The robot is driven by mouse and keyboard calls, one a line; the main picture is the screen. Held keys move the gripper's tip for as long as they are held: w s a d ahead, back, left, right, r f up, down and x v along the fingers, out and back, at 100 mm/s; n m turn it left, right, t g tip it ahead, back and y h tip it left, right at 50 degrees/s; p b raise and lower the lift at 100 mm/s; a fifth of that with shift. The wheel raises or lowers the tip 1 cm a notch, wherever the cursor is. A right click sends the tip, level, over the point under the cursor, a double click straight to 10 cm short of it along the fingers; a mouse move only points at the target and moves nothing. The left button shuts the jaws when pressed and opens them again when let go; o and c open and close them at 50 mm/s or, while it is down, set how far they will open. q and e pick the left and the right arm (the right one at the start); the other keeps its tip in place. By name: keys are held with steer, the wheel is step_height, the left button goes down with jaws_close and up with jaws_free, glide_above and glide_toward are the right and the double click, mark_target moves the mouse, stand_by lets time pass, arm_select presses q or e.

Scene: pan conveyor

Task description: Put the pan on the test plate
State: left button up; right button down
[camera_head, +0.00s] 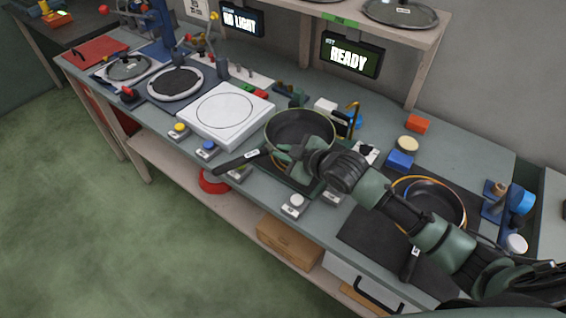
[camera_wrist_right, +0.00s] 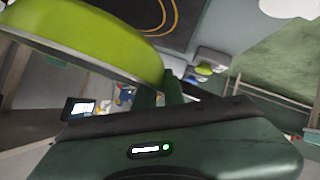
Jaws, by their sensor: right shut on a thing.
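A dark pan (camera_head: 300,126) is in the middle of the bench in the head view, its black handle (camera_head: 238,161) pointing to the lower left. My right gripper (camera_head: 284,154) is shut on the pan near where the handle meets the bowl, and partly hides it. I cannot tell if the pan touches the surface below. A white square plate with a drawn circle (camera_head: 238,124), likely the test plate, lies to its left, bare. In the right wrist view a big yellow-green curved side (camera_wrist_right: 90,38), apparently the pan's, fills the upper left. My left gripper is not in view.
Buttons (camera_head: 207,148) line the front edge. A shelf (camera_head: 350,24) hangs above with a READY sign (camera_head: 348,59).

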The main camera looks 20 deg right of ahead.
steer(key=shift+f, duration=2.35)
steer(key=c, duration=1.5)
jaws_free()
steer(key=shift+f, duration=0.1)
steer(key=v, duration=1.2)
steer(key=shift+b, duration=0.3)
